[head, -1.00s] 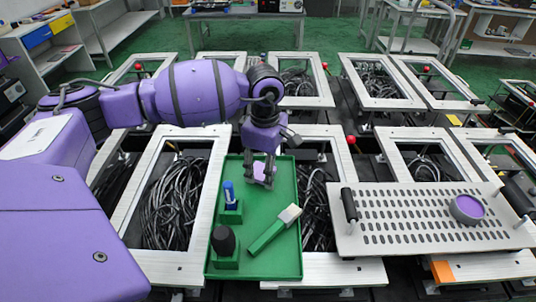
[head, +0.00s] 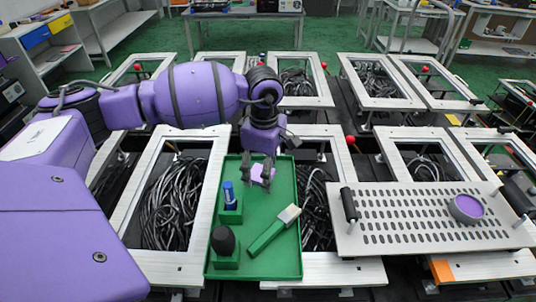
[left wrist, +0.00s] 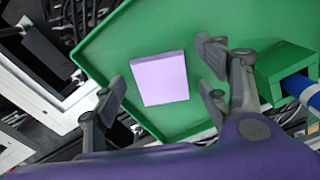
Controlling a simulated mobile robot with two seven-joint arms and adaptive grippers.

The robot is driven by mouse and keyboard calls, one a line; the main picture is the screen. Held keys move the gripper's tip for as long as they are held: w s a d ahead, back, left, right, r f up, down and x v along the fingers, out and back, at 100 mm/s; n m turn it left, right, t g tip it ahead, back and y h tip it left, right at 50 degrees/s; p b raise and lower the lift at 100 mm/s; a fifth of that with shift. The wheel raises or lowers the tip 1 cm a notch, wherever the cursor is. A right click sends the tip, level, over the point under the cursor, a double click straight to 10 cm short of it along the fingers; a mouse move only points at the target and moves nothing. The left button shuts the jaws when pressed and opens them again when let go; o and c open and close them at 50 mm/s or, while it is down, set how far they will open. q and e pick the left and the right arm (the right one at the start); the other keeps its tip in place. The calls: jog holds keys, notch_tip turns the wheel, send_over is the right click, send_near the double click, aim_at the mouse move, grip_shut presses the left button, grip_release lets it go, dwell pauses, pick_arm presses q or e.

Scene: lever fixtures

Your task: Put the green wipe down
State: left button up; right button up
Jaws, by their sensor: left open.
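No green wipe shows; a small lilac block or pad (head: 262,174) is at the far part of the green tray (head: 282,262). It also shows in the left wrist view (left wrist: 160,78), flat over the tray floor. My left gripper (head: 259,180) points down over it, open, with one finger on each side. In the left wrist view there are gaps between the pad and the fingers (left wrist: 158,85). The right gripper is not in view.
The tray also holds a blue marker (head: 229,192) in a green holder, a dark rounded knob (head: 223,240) on a green block, and a green-handled brush (head: 270,233). A perforated plate (head: 410,222) with a purple-topped round dish (head: 467,208) is at right.

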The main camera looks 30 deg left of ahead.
pick_arm(q)
notch_tip(320, 180, up, 12)
jog(key=shift+b, duration=0.3)
jog(key=shift+s+f, duration=0.1)
jog(key=shift+f, duration=0.05)
dwell(0.4)
